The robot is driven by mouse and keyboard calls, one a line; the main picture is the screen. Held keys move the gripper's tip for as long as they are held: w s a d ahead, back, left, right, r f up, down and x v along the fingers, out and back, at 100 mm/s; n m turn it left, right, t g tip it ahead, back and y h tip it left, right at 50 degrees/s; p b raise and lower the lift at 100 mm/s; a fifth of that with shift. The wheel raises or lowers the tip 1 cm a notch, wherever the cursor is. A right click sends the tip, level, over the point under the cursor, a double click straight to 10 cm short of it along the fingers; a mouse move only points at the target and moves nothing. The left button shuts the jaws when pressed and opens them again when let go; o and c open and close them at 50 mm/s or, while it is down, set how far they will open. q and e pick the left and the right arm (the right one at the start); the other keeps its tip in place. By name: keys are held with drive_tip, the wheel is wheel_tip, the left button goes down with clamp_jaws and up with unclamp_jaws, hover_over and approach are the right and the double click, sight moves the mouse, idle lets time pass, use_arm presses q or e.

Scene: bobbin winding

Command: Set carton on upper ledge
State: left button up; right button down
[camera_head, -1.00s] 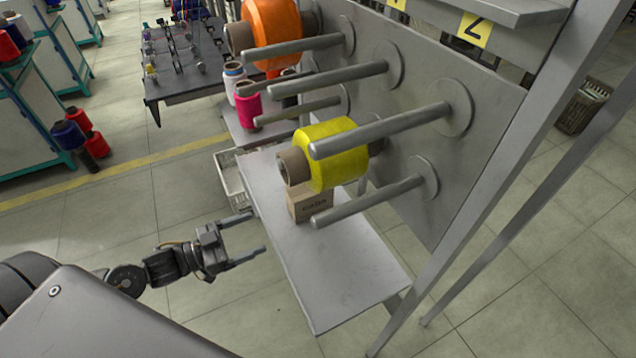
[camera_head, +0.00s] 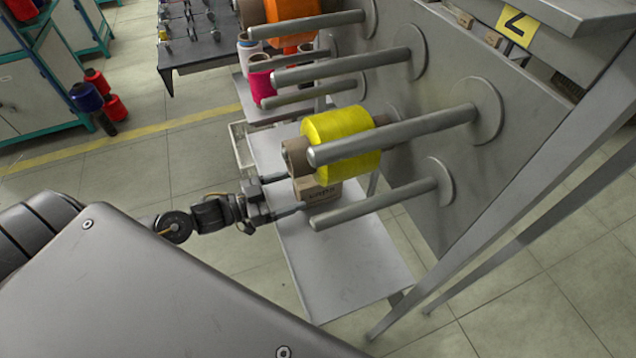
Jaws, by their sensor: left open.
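A small brown carton (camera_head: 320,190) sits on the grey lower shelf (camera_head: 335,265) of the rack, partly hidden by the yellow bobbin (camera_head: 343,146) and a peg above it. My left gripper (camera_head: 291,193) is open, with its fingers pointing right at the carton's left side. One fingertip is beside the carton's near edge and the other is under the bobbin's cardboard core; I cannot tell whether they touch the carton. Part of an upper ledge (camera_head: 590,12) shows at the top right. My right gripper is not in view.
Several grey pegs (camera_head: 385,135) stick out from the rack panel over the shelf. An orange bobbin (camera_head: 292,10) and a pink bobbin (camera_head: 261,82) are farther back. A yellow number sign (camera_head: 515,27) hangs under the ledge. The near part of the shelf is clear.

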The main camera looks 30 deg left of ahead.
sight(308, 186)
use_arm(q)
drive_tip(key=shift+w+d+r, duration=0.2)
drive_tip(key=shift+d, duration=0.1)
drive_tip(key=p+x, duration=0.1)
drive_tip(key=x, duration=0.2)
drive_tip(key=shift+w+d+r+p, duration=0.1)
drive_tip(key=shift+w+d+p, duration=0.05)
drive_tip(key=shift+d+p, duration=0.25)
drive_tip(key=shift+w+d, duration=0.25)
